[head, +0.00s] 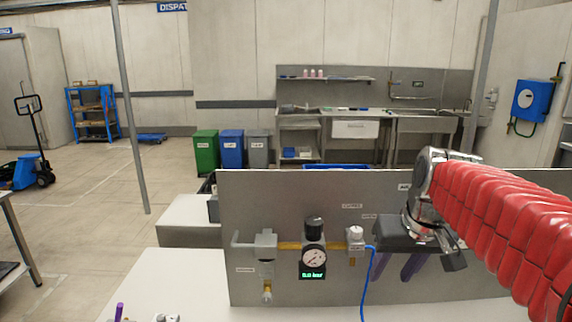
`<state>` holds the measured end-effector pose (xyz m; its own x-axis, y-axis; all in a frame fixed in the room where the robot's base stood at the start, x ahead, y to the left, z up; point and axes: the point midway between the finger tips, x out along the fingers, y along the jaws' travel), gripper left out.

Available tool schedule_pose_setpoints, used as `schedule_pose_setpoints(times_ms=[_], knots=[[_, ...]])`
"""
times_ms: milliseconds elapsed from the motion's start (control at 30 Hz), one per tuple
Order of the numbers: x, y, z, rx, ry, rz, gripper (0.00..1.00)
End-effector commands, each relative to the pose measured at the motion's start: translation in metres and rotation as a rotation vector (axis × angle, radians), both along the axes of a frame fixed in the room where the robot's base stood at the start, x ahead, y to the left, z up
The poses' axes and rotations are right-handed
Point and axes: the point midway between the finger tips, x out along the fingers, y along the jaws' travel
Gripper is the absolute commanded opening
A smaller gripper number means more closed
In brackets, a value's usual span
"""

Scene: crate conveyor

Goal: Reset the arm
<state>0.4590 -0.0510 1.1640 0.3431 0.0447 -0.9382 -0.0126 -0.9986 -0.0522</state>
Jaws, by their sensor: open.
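My arm, in a red ribbed cover, reaches in from the right edge in the head view. My gripper (399,268) hangs at its end, a dark body with two purple fingers pointing down. The fingers are apart and nothing shows between them. The gripper is in front of the right part of a grey upright panel (330,195); I cannot tell how close it is to the panel.
The panel carries a round gauge (313,257) with a green display, a valve fitting (266,247) and a blue hose (369,285) near my gripper. A white table surface (185,280) lies in front. Green (206,152), blue (231,152) and grey bins stand behind. Open floor lies left.

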Motion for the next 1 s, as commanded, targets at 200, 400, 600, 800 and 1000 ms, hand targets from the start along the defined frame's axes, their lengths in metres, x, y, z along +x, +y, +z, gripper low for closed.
schedule_pose_setpoints(times_ms=[200, 400, 600, 800, 1000], knots=[[-0.051, 0.013, -0.033, -0.013, -0.022, -0.061, 0.42], [-0.094, 0.024, -0.062, -0.029, -0.045, -0.08, 0.42], [-0.134, 0.034, -0.086, -0.049, -0.068, -0.051, 0.42], [-0.16, 0.045, -0.091, -0.055, -0.107, -0.011, 0.42], [-0.161, 0.051, -0.08, -0.054, -0.143, 0.009, 0.42]])
